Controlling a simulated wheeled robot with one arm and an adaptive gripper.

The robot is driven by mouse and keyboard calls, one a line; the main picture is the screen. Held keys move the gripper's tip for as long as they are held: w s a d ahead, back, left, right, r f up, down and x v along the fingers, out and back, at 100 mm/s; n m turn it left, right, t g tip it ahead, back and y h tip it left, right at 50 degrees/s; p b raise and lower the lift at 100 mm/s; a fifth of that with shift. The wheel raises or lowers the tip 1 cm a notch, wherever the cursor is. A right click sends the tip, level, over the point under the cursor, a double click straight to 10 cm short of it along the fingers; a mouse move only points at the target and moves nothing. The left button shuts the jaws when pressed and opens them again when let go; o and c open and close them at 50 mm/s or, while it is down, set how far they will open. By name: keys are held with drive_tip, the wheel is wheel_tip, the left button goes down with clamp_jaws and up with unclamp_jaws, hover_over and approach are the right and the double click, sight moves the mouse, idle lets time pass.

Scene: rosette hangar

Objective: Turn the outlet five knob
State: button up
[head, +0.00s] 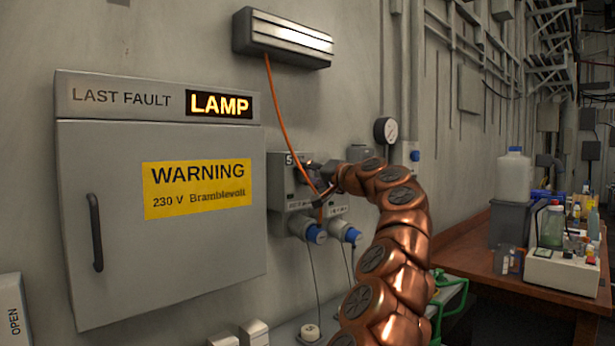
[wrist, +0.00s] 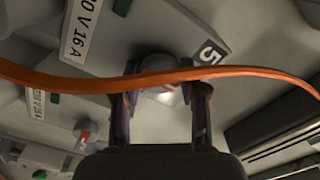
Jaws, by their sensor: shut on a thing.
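The outlet five box (head: 281,186) is a grey wall unit with a "5" label, right of the cabinet. My gripper (head: 322,176) is at its upper front. In the wrist view the "5" label (wrist: 208,53) is beside the knob (wrist: 165,92), a pale rounded piece with a reddish mark. My gripper's two fingers (wrist: 162,82) stand on either side of the knob and are shut on it. An orange cable (wrist: 85,84) crosses in front of the fingers and hides part of the knob. In the head view my gripper hides the knob.
The orange cable (head: 276,105) hangs from the wall lamp (head: 284,40) down past my gripper. Blue-capped plugs (head: 316,234) sit below the outlet. A grey cabinet (head: 110,230) with a lit "LAMP" display (head: 219,105) is at left. A cluttered wooden bench (head: 470,250) stands at right.

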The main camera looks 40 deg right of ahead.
drive_tip(key=o, duration=1.1)
drive_tip(key=shift+o, duration=0.2)
drive_tip(key=shift+s, duration=0.1)
drive_tip(key=shift+s+r, duration=0.15)
drive_tip(key=shift+s, duration=2)
approach(307, 173)
drive_tip(key=shift+s, duration=1.2)
